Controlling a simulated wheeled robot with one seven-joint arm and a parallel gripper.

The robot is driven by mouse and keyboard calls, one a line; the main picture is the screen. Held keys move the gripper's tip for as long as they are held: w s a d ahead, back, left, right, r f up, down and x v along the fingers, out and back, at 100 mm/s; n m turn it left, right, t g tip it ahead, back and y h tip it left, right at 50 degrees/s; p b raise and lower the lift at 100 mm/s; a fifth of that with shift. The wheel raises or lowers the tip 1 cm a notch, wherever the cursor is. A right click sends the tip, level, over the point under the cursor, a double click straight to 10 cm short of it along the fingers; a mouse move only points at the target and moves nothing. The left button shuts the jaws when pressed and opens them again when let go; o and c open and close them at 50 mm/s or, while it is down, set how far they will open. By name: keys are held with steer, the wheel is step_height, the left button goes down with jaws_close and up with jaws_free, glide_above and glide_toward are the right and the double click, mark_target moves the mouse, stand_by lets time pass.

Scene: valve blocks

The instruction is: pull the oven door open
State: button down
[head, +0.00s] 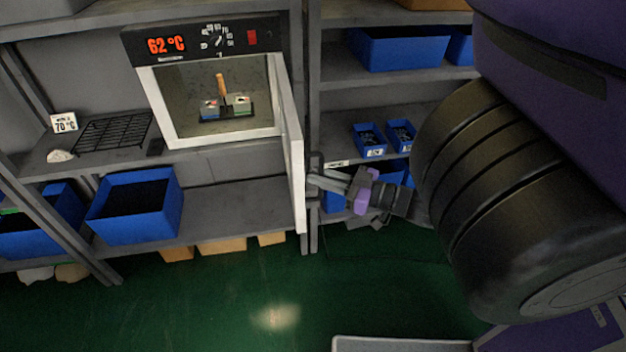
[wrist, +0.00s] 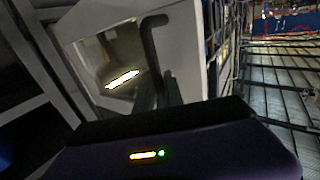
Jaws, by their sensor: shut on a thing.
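The oven (head: 204,44) sits on the shelf, with a red 62 °C display. Its white-framed door (head: 291,150) is hinged at the right and stands wide open, seen almost edge-on in the head view. Inside the oven, a small block fixture (head: 227,107) with an orange-handled part is visible. My gripper (head: 314,181) is at the outer side of the door near its free edge, shut on the door handle. In the wrist view the dark handle (wrist: 149,42) rises from between my fingers (wrist: 157,95) against the pale door (wrist: 188,60); the exact grip point is dim.
A blue bin (head: 136,207) stands below. Small blue bins (head: 369,140) and a shelf post (head: 313,90) are right of the door. Green floor (head: 200,300) in front is clear.

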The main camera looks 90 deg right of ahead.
steer(key=shift+s+d, duration=0.1)
steer(key=shift+s, duration=0.15)
steer(key=shift+f, duration=0.1)
steer(key=c, duration=1.5)
jaws_free()
steer(key=shift+o, duration=0.2)
steer(key=shift+s, duration=0.1)
steer(key=b+v, duration=0.2)
steer(key=v, duration=0.5)
steer(key=shift+s, duration=0.3)
